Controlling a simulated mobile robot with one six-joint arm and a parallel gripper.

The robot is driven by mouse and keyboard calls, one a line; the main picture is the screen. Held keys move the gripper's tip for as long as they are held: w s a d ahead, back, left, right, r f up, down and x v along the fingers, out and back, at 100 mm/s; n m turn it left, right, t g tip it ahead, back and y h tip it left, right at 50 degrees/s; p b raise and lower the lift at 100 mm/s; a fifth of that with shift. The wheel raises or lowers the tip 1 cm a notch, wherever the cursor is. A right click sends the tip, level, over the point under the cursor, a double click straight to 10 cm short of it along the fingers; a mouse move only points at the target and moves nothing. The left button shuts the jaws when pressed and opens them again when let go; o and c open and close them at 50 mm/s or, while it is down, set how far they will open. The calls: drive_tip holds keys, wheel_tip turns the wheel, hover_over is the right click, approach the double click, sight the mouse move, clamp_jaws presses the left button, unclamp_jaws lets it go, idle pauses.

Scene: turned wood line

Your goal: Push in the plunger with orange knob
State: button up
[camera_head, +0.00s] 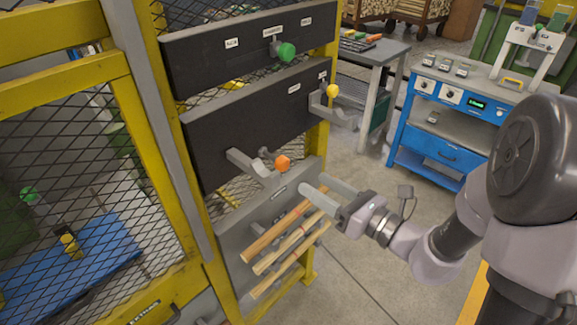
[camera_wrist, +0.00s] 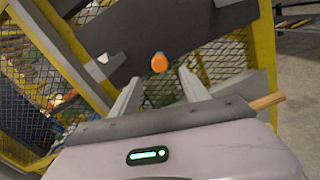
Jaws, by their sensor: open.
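The plunger's orange knob (camera_head: 283,162) sits at the end of a grey bracket (camera_head: 252,166) low on the lower black panel (camera_head: 225,125). The orange knob also shows in the wrist view (camera_wrist: 159,62), just beyond the fingertips and between them in the picture. My gripper (camera_head: 314,185) is open and empty, to the right of and slightly below the knob in the head view. The two fingers are apart in the wrist view (camera_wrist: 158,77). No contact with the knob shows. The plunger's shaft is mostly hidden behind the knob.
A yellow frame with mesh (camera_head: 110,130) stands left. A blue bench (camera_head: 455,120) stands back right. Floor between is clear.

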sight(286, 166)
drive_tip(key=b+x, duration=0.1)
drive_tip(key=x, duration=0.8)
drive_tip(key=shift+w+a, duration=0.15)
drive_tip(key=shift+a, duration=0.05)
drive_tip(key=shift+c, duration=0.3)
clamp_jaws()
idle(0.6)
